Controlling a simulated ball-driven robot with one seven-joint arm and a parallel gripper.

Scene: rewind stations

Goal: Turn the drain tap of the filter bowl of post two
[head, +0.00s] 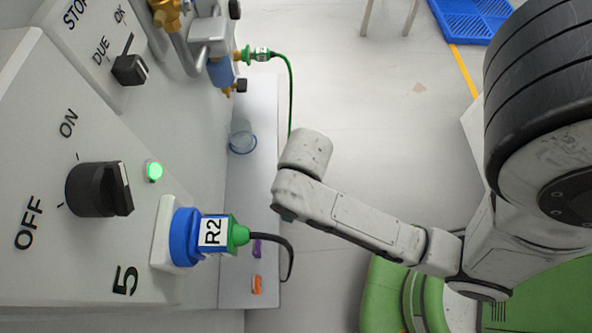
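A filter bowl (221,73), blue and translucent, hangs under a grey metal body (208,38) at the upper left. At its lower end is a small brass drain tap (228,92), with a small black part (241,86) beside it. No label reading post two is visible near it. My arm reaches in from the right and bends near the middle of the picture, to the right of and apart from the bowl. My gripper's fingers do not show, so I cannot see whether they are open or shut.
A grey panel has a black ON/OFF knob (98,189), a lit green lamp (154,171) and a blue plug (185,237) labelled R2. A STOP/DUE/OK switch (129,69) sits above. A green hose (290,90) and a clear cup (242,139) are near the bowl. A blue crate (468,18) lies far right.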

